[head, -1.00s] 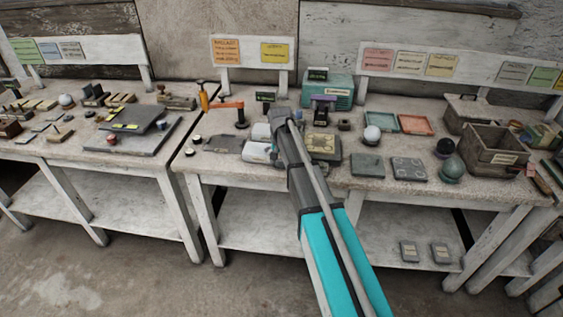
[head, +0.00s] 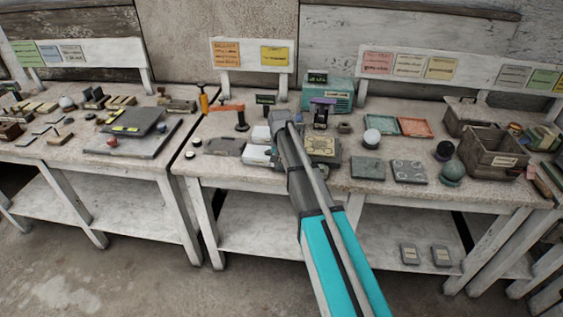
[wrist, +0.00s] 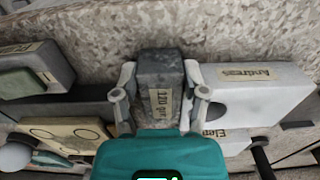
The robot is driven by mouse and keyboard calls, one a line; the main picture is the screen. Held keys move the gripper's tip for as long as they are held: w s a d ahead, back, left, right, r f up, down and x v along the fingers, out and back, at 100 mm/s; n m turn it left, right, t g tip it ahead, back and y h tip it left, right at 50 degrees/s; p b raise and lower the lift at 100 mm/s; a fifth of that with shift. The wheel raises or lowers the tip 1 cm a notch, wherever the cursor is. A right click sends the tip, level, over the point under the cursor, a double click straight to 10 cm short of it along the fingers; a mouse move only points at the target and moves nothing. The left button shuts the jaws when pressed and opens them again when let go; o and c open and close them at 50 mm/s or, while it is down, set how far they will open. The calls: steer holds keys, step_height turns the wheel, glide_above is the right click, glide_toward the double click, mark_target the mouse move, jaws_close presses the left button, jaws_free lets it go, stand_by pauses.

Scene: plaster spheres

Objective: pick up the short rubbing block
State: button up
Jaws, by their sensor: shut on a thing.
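A dark grey block (wrist: 160,78) with a "120 grit" label stands between the two fingers of my gripper (wrist: 160,102) in the wrist view. The light grey fingers touch it on both sides, so my gripper is shut on it. This looks like the short rubbing block. In the head view my arm reaches over the middle table, and its grey wrist hides the gripper and most or all of the block. Whether the block is clear of the table surface cannot be told.
A white box labelled "Andreas" (wrist: 262,95) is close right of the gripper in the wrist view. A pale plate with rings (wrist: 72,132) lies left. In the head view, a teal box (head: 328,92) stands behind, and a wooden crate (head: 492,162) at right.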

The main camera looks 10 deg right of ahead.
jaws_close()
steer(key=shift+r, duration=0.2)
step_height(320, 180, up, 28)
steer(key=p, duration=2.8)
steer(key=shift+f, duration=0.2)
steer(key=o, duration=0.5)
jaws_free()
jaws_close()
